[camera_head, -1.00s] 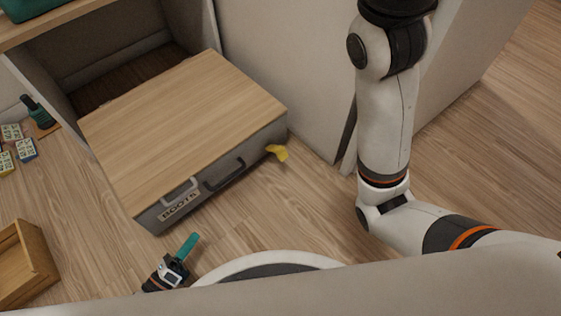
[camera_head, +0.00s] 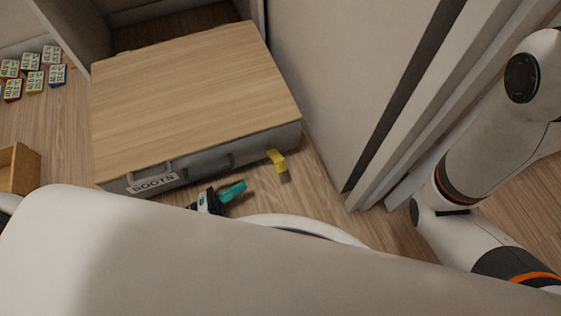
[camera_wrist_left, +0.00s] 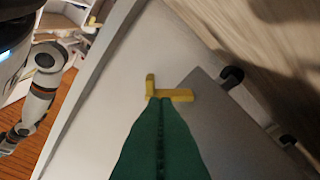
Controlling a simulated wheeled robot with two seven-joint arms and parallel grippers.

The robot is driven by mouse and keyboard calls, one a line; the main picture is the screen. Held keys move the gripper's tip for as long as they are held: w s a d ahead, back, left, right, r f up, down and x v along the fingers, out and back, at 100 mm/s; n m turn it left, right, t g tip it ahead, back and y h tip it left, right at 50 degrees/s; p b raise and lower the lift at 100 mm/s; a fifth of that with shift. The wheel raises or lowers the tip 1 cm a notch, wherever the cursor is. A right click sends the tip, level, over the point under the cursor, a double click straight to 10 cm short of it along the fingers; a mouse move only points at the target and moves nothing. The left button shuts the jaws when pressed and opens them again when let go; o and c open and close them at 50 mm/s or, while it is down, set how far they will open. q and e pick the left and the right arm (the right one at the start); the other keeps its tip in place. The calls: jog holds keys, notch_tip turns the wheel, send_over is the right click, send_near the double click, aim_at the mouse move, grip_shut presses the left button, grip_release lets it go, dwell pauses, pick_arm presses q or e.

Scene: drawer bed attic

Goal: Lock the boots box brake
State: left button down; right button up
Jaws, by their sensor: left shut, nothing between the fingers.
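The boots box (camera_head: 195,90) is a wood-topped grey drawer with a "BOOTS" label and dark handles on its front. The yellow brake lever (camera_head: 278,161) sticks out low near the front's right end. In the left wrist view the lever (camera_wrist_left: 175,95) looks L-shaped. My left gripper (camera_head: 240,187), with teal fingers, is just left of and in front of the lever. Its fingers are shut and empty. In the wrist view their tips (camera_wrist_left: 165,101) reach the lever's lower edge; I cannot tell if they touch. My right gripper is not in view.
A pale panel (camera_head: 350,90) stands right of the box. Several colourful cards (camera_head: 34,72) lie on the floor at left, near a wooden crate (camera_head: 18,168). Bare floor (camera_head: 320,190) lies right of the lever. My own right arm is at the right.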

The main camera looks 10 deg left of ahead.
aim_at(276, 160)
pick_arm(q)
jog(key=b+x, duration=0.4)
jog(key=x, duration=0.6)
dwell(0.4)
